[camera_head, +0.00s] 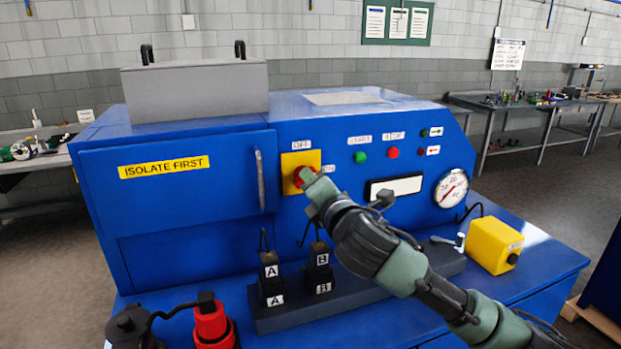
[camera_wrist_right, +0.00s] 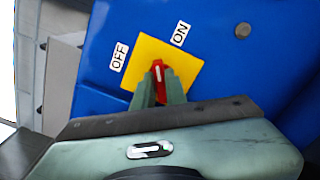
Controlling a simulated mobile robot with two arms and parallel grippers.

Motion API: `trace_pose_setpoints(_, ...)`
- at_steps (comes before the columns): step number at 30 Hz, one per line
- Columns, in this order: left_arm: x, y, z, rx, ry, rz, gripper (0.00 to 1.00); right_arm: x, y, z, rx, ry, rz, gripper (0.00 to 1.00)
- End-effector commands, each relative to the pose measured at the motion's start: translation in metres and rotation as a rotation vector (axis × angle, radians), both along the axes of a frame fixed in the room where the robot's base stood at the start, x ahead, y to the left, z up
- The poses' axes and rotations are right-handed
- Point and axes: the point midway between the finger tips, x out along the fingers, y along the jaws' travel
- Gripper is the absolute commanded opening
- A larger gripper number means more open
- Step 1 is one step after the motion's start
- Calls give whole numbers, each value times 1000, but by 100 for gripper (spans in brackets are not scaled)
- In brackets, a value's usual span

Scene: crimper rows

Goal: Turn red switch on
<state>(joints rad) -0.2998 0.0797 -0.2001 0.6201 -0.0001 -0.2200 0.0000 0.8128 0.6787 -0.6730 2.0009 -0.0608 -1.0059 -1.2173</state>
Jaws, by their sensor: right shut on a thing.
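The red switch (camera_head: 303,177) is a rotary knob on a yellow plate (camera_head: 290,161) on the front of the blue machine (camera_head: 190,230). OFF is labelled above the plate and ON to its right. In the right wrist view the red switch (camera_wrist_right: 158,72) shows a white mark and sits between the two fingers of my right gripper (camera_wrist_right: 160,88). My right gripper (camera_head: 310,183) also shows in the head view, with its arm coming in from the right. It is shut on the switch and hides part of it. My left gripper is in neither view.
A green button (camera_head: 360,157), a red button (camera_head: 393,153) and a gauge (camera_head: 451,188) are right of the switch. A door handle (camera_head: 260,180) stands out on its left. Connectors A (camera_head: 270,278) and B (camera_head: 319,268) stand below, and a yellow box (camera_head: 494,245) is at right.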

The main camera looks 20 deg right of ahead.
Motion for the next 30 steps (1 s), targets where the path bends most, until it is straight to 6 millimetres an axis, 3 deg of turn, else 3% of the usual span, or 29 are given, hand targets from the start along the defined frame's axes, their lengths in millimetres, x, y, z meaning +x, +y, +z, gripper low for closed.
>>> trace_pose_setpoints(15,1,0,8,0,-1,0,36,0,-1,-4,437,18,-2,0)
trace_pose_setpoints(30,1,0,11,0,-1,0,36,0,-1,-5,603,23,-2,0)
